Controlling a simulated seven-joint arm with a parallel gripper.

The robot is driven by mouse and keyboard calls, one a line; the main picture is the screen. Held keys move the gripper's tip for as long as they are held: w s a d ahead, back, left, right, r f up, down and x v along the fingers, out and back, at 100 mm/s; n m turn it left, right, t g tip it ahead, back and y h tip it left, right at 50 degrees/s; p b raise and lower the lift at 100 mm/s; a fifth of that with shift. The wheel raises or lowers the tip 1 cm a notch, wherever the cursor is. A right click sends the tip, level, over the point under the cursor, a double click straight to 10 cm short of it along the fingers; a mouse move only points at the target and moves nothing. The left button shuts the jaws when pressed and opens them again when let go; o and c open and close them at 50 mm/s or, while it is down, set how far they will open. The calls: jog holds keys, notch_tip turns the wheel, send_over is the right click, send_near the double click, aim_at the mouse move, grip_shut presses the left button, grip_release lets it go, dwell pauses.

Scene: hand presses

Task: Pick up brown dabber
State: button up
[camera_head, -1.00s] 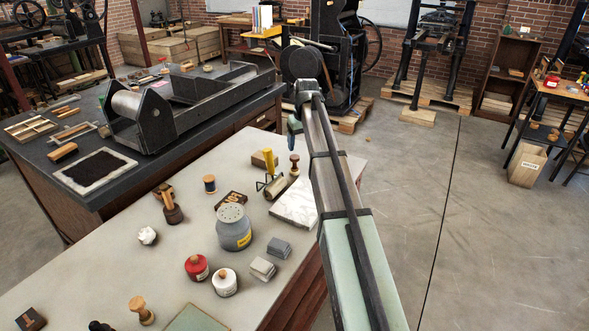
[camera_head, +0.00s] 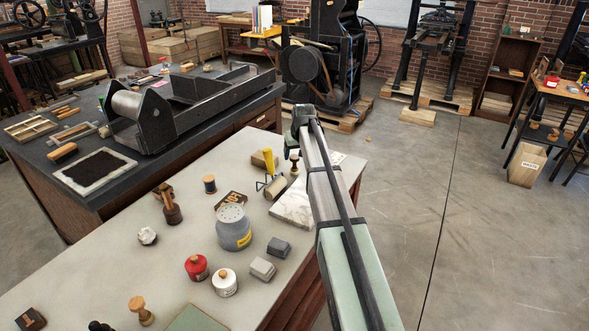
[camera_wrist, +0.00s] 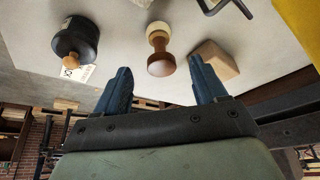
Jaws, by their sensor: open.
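A small brown turned-wood piece, which I take for the brown dabber (camera_head: 294,158), stands on the pale bench near its far end. In the wrist view the dabber (camera_wrist: 160,46) has a pale end, a narrow waist and a darker reddish-brown round end. My gripper (camera_head: 292,141) is just above it in the head view, partly hidden by my own arm. In the wrist view my gripper (camera_wrist: 160,66) is open, with one blue finger on each side of the dabber's brown end. I see no contact, and the exact gap is unclear.
A tan block (camera_wrist: 214,60) lies close to the right finger. A black round pot (camera_wrist: 76,40) with a wooden knob is on the left. A yellow-handled roller (camera_head: 270,175) and a marble slab (camera_head: 292,207) are nearby. The bench's right edge is close.

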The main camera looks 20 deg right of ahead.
aim_at(295, 157)
jog(key=shift+w+x, duration=0.2)
jog(key=shift+x, duration=1.25)
jog(key=shift+w+x, duration=0.2)
jog(key=shift+x, duration=1.25)
jog(key=shift+r, duration=0.25)
jog(key=c, duration=1.2)
jog(key=shift+r, duration=0.1)
